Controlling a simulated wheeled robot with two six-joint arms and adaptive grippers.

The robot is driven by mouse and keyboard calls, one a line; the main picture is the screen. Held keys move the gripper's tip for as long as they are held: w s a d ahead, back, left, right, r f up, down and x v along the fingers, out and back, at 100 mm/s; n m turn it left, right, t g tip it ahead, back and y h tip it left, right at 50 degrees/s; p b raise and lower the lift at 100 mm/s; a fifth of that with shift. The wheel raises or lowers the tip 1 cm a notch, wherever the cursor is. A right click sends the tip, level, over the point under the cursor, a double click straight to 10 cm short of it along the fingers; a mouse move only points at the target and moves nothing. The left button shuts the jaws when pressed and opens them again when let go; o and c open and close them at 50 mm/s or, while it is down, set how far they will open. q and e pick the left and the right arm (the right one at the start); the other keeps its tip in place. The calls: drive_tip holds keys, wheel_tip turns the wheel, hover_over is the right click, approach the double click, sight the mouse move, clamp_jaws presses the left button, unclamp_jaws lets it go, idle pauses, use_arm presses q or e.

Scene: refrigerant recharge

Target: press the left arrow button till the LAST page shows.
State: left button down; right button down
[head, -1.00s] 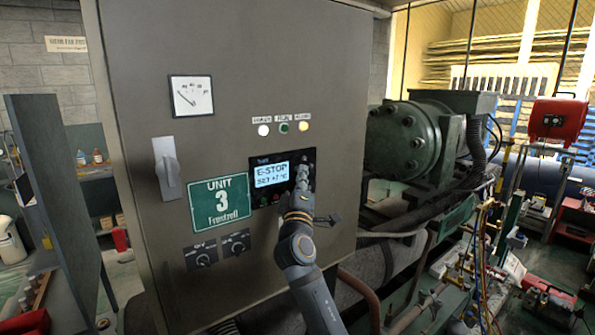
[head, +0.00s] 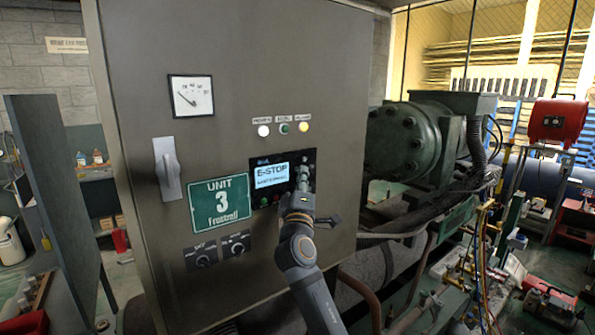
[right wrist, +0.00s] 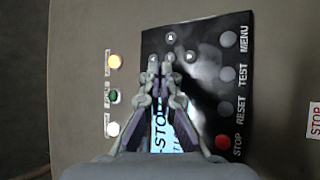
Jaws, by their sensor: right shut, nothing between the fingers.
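The control panel (head: 311,157) is on the front of a grey cabinet. Its lit screen (head: 272,174) shows "E-STOP" with a smaller second line, perhaps starting with "LAST", too small to read surely. My right gripper (head: 303,178) is shut and empty at the panel's right part, beside the screen. In the right wrist view, which shows the panel turned sideways, its fingertips (right wrist: 162,66) are over the arrow cluster. Round arrow buttons (right wrist: 171,38) show around the tips. The left arrow button seems hidden behind the fingers. I cannot tell whether the tips touch it. My left gripper is not in view.
A red STOP button (right wrist: 222,142) and grey RESET, TEST and MENU buttons (right wrist: 228,39) line one panel edge. Three lamps (head: 284,128) sit above the panel. A lever handle (head: 167,170), a green Unit 3 sign (head: 219,204) and two knobs (head: 238,247) are to the left.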

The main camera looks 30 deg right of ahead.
drive_tip(key=shift+s, duration=0.45)
drive_tip(key=s, duration=0.5)
drive_tip(key=shift+d+p, duration=0.2)
drive_tip(key=shift+p, duration=0.2)
idle(0.4)
